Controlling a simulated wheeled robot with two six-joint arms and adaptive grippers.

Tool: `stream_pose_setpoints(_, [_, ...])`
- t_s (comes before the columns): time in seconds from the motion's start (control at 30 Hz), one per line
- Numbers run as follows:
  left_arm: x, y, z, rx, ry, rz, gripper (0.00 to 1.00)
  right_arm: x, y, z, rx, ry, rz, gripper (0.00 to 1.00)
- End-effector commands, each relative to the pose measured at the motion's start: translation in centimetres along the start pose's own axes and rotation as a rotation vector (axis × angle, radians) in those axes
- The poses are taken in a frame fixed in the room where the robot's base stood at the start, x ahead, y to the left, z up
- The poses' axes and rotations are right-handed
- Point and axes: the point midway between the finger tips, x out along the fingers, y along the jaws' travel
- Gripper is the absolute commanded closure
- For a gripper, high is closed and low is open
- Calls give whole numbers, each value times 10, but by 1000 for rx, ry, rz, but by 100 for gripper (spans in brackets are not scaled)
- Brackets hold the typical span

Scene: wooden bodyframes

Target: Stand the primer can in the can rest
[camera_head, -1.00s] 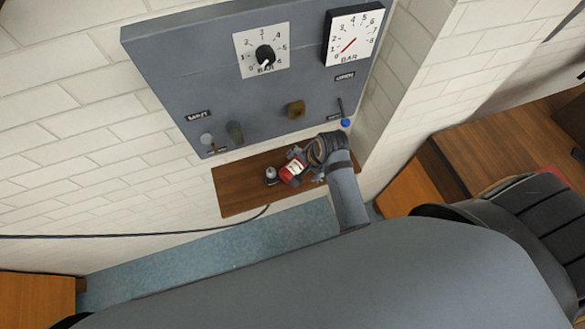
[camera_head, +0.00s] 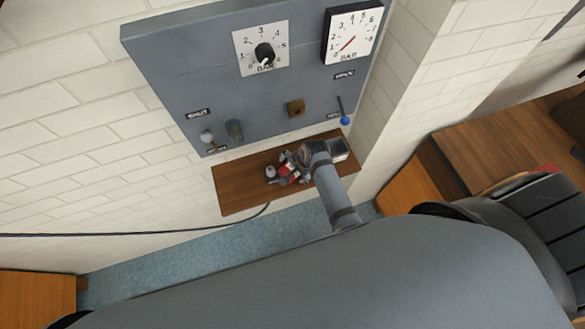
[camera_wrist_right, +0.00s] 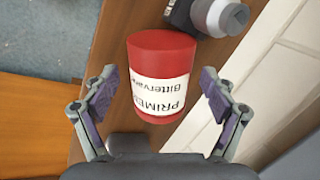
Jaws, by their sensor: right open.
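The primer can (camera_wrist_right: 160,100), red with a white label, stands on the brown shelf (camera_head: 237,190) below the panel. In the right wrist view it is between the two spread fingers of my right gripper (camera_wrist_right: 160,105), with a gap on each side. In the head view the can (camera_head: 287,171) is small and partly covered by the same gripper (camera_head: 294,165). My left gripper is not in view. I cannot make out the can rest for certain; a grey box-like thing (camera_head: 338,149) is at the shelf's right end, partly behind my wrist.
A grey and black fitting (camera_wrist_right: 228,17) is close beside the can. The grey panel (camera_head: 170,70) above the shelf carries a gauge (camera_head: 352,35), a dial (camera_head: 264,53), a blue-tipped lever (camera_head: 344,118) and knobs. A white brick wall (camera_head: 402,75) juts out on the right.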

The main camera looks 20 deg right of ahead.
Motion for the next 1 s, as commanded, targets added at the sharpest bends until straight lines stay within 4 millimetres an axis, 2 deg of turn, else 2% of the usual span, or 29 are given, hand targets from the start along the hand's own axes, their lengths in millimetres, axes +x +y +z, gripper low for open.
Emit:
stream_pose_setpoints(0.27, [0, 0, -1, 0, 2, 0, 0, 5, 0, 0, 0, 1, -1, 15])
stream_pose_setpoints(0.83, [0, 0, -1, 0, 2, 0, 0, 4, 0, 0, 0, 1, -2, 93])
stream_pose_setpoints(1.0, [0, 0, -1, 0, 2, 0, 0, 4, -1, 0, 0, 0, -2, 93])
